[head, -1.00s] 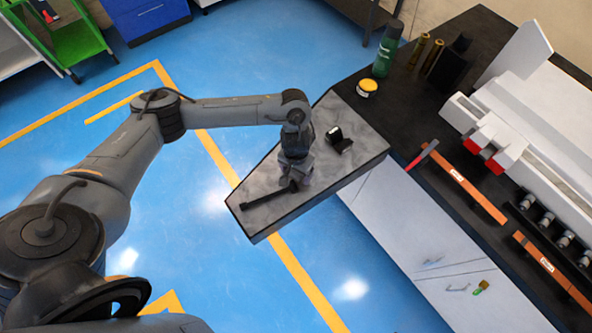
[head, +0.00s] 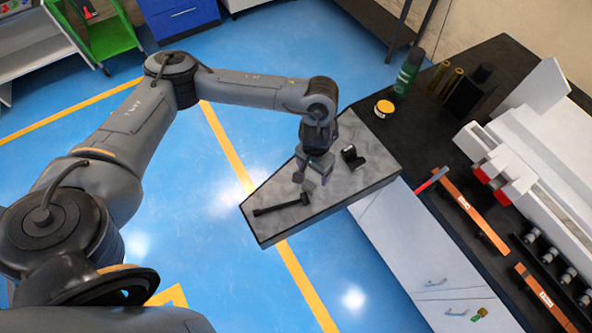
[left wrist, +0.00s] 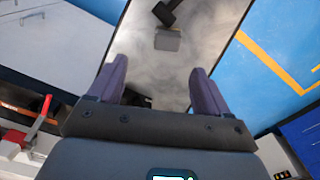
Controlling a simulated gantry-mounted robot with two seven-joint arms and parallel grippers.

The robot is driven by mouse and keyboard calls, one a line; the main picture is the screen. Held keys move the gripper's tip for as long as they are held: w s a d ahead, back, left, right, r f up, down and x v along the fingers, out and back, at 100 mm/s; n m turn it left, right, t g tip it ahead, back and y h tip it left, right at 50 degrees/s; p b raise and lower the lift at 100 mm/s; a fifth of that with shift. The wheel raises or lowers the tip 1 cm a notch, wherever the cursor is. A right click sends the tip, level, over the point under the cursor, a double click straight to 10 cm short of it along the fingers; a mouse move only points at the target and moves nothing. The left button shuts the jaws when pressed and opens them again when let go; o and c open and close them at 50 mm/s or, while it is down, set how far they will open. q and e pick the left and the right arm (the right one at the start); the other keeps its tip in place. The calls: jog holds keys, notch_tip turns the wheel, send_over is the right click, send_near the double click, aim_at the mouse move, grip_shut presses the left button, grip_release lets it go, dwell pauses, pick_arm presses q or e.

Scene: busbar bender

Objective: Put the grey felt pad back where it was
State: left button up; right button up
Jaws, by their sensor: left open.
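A small flat grey piece (left wrist: 167,40), which looks like the felt pad, lies on the grey mottled slab (left wrist: 205,30) close to the head of a black hammer-like tool (left wrist: 165,13). In the head view I cannot clearly tell the pad from the fingers. My left gripper (head: 312,180) points down above the slab (head: 350,186). Its two purple-grey fingers are apart in the left wrist view (left wrist: 157,88), and the pad lies beyond their tips, not between them. The black tool (head: 283,205) lies near the slab's left edge. My right gripper is not in view.
A small black object (head: 352,157) stands on the slab right of the gripper. The dark bench (head: 425,125) holds a yellow-lidded tin (head: 384,108), a green bottle (head: 408,72), a red-handled tool (head: 432,181) and copper-coloured bars (head: 478,220). Open blue floor lies left of the slab.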

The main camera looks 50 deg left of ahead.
pick_arm(q)
jog(key=s+d+f+m+t+h, duration=0.2)
jog(key=d+m+h, duration=0.3)
jog(key=d, duration=1.3)
jog(key=s+d+r+m+t+h, duration=0.25)
jog(key=d+r+t, duration=0.35)
jog(key=d, duration=0.4)
jog(key=s+a+f+n+g+y, duration=0.1)
jog(key=s+a+f+g+y, duration=0.1)
jog(key=s+a, duration=0.4)
jog(key=s+a+f+n+g+y, duration=0.2)
jog(key=s+a+y, duration=0.3)
jog(key=a, duration=1.2)
jog(key=shift+s+f+g, duration=0.3)
jog(key=shift+s+f, duration=0.1)
jog(key=shift+s, duration=0.3)
jog(key=shift+r+n+y, duration=0.1)
jog(key=shift+n+y, duration=0.15)
